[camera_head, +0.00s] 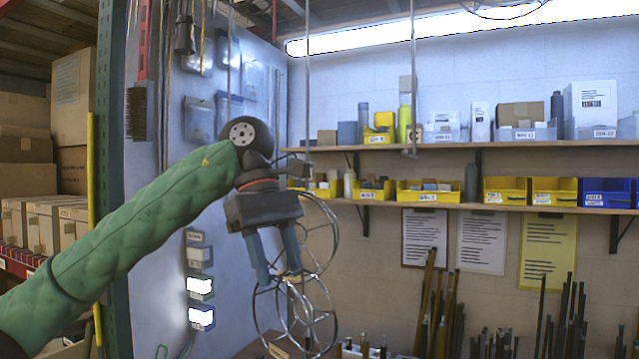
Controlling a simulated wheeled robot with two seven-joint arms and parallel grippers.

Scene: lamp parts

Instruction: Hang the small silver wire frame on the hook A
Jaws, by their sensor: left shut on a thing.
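My left gripper (278,276) points down near the middle of the view, its two blue-grey fingers closed on the silver wire frame (290,312). The frame is made of thin curved rings and spokes; it hangs below the fingers and also reaches up behind them to the right. Its lower edge runs close to the bottom of the view. A thin rod (413,80) hangs from above and ends in a small hooked tip, to the right of the gripper. Another thin rod (307,75) hangs nearer the gripper. I cannot tell which is hook A. My right gripper is out of view.
Two wall shelves (470,206) carry yellow and blue bins and bottles behind. Dark rods stand at lower right. The air between gripper and shelves looks open.

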